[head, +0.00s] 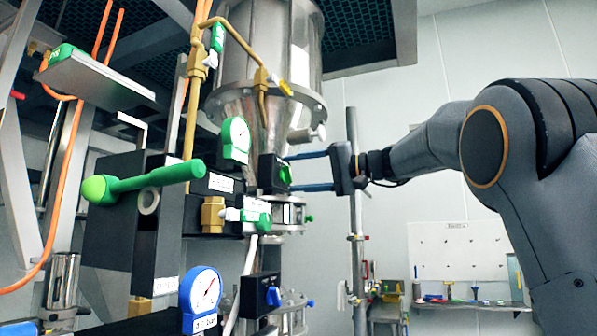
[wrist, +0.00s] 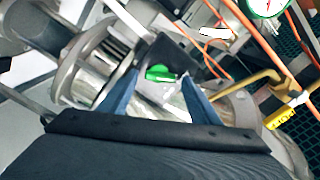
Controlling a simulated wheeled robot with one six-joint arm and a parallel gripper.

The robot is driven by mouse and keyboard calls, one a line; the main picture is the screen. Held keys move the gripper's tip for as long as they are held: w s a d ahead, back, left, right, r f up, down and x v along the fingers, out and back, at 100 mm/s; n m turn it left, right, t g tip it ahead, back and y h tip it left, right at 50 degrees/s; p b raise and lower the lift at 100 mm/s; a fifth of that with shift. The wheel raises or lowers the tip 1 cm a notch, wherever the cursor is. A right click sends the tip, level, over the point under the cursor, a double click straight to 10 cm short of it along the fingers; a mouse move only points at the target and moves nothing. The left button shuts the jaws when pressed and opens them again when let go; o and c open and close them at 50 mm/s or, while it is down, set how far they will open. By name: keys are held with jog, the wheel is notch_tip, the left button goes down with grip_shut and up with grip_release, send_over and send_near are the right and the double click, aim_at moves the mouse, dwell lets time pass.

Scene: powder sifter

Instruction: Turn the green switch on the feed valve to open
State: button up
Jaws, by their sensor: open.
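The green switch (head: 285,175) sits on a small black valve box (head: 268,172) in front of the steel hopper cone. In the wrist view the green switch (wrist: 160,73) shows between the fingertips, as a short bar lying roughly across the picture. My gripper (head: 291,172) comes in from the right with two blue fingers. It is open, with one finger above and one below the switch's height in the head view. In the wrist view my gripper (wrist: 160,78) has a finger on each side of the switch. I cannot tell whether either finger touches it.
A long green lever (head: 150,180) and a green gauge (head: 235,139) stand left of the valve box. A lower black box with a blue switch (head: 273,296) and a blue gauge (head: 200,290) are below. A vertical steel pole (head: 356,230) stands just behind my wrist.

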jog(key=shift+c, duration=0.5)
jog(key=c, duration=1)
jog(key=shift+o, duration=0.2)
